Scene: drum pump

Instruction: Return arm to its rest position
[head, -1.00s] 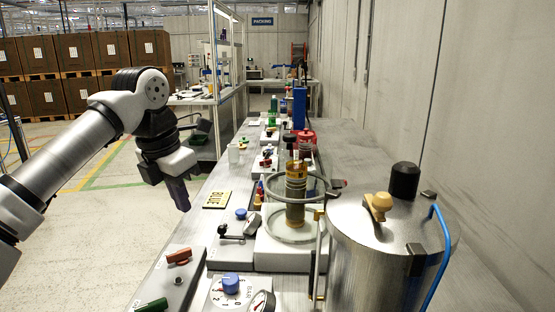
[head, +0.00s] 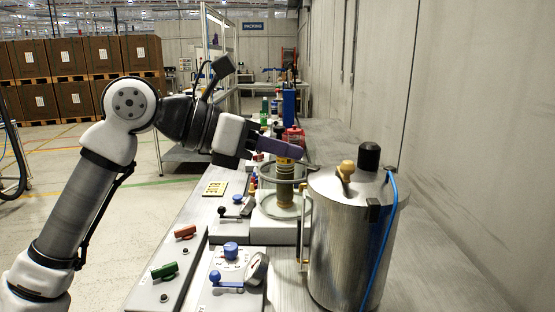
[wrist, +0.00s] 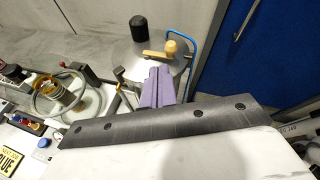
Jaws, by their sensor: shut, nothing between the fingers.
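My gripper (head: 296,151) is shut and empty, its purple fingers pointing right in the head view. It is raised over the bench, in front of the upper part of the amber cylinder (head: 285,186) in that picture. In the wrist view my gripper's purple fingers (wrist: 158,88) lie together, with the steel drum's lid (wrist: 160,50) beyond them. My arm is bent at the elbow, which stands at the upper left in the head view.
The steel drum (head: 345,240) with a blue hose (head: 384,250) stands at the right. A panel with a blue knob (head: 230,250) and a gauge (head: 257,270), and red (head: 185,232) and green (head: 165,270) handles, are in front. The wall (head: 470,130) bounds the right side.

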